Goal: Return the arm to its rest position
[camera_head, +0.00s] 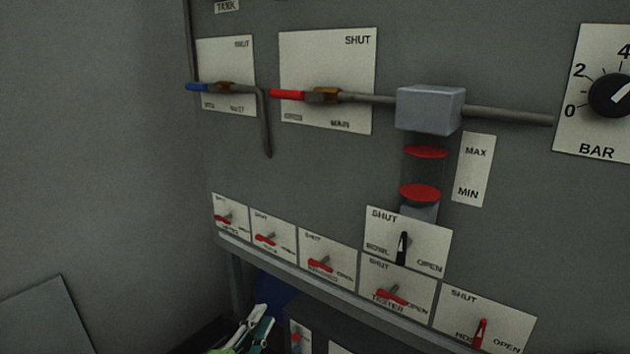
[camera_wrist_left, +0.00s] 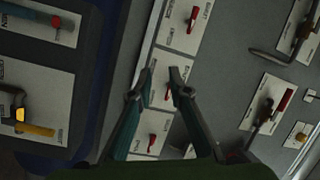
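My left gripper (camera_head: 262,318) is at the bottom of the head view, below the row of small valve plates and in front of a dark gap under the ledge. In the left wrist view its two green fingers (camera_wrist_left: 163,76) stand apart with a clear gap between the tips, and nothing is held. A small red lever (camera_wrist_left: 167,93) shows behind that gap; I cannot tell how far away it is. My right gripper is in neither view.
The grey panel carries a red-handled main valve (camera_head: 288,94), a blue-handled valve (camera_head: 198,87), a sight glass (camera_head: 424,172) and several small red levers (camera_head: 320,264). A ledge (camera_head: 330,295) juts below them. The left grey wall (camera_head: 90,140) is bare.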

